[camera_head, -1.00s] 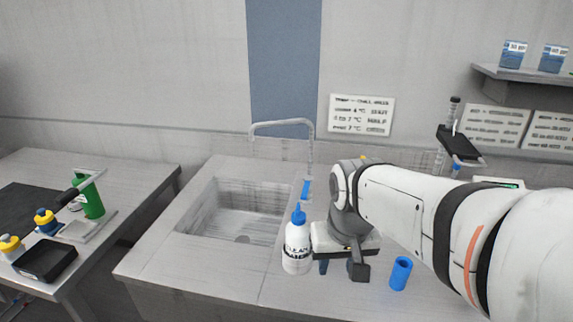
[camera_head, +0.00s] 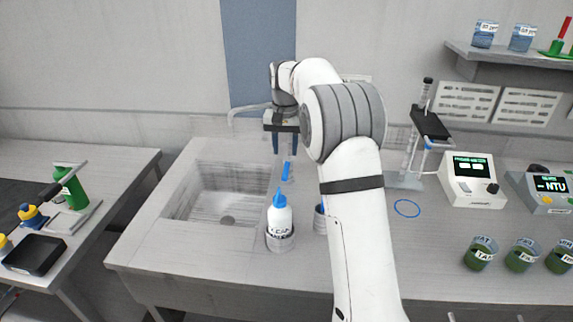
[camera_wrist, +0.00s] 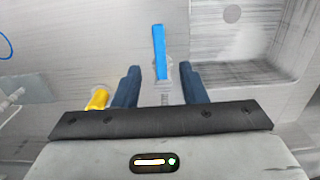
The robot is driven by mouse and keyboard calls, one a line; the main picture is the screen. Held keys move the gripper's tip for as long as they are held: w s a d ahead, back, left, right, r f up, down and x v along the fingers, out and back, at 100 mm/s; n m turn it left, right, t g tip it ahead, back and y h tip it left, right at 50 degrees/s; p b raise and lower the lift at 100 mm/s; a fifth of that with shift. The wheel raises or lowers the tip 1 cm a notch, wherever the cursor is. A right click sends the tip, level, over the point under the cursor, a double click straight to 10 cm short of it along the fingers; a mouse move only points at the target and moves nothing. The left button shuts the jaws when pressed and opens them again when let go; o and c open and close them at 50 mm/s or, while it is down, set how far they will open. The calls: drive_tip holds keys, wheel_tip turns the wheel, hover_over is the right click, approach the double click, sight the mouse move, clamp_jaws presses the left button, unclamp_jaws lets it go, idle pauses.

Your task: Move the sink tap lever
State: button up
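The sink tap has a blue lever (camera_head: 286,171) that stands at the sink's right back corner. In the wrist view the blue lever (camera_wrist: 159,50) lies ahead of my fingertips, in line with the gap between them. The tap's grey spout (camera_head: 238,109) arches left over the sink (camera_head: 190,205); its right part is hidden behind my gripper. My gripper (camera_head: 285,152) points down above the lever. I cannot tell whether either finger touches the lever.
A white bottle (camera_head: 280,216) with a blue cap stands on the counter in front of the lever. A blue cylinder (camera_head: 320,219) is partly hidden by my arm. A yellow object (camera_wrist: 98,100) is beside my left finger in the wrist view. Meters (camera_head: 472,182) and green-filled beakers stand right.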

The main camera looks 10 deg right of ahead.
sight(286, 172)
wheel_tip(286, 172, down, 7)
drive_tip(key=shift+f, duration=0.2)
idle(0.3)
clamp_jaws()
drive_tip(key=shift+d, duration=0.1)
idle(0.3)
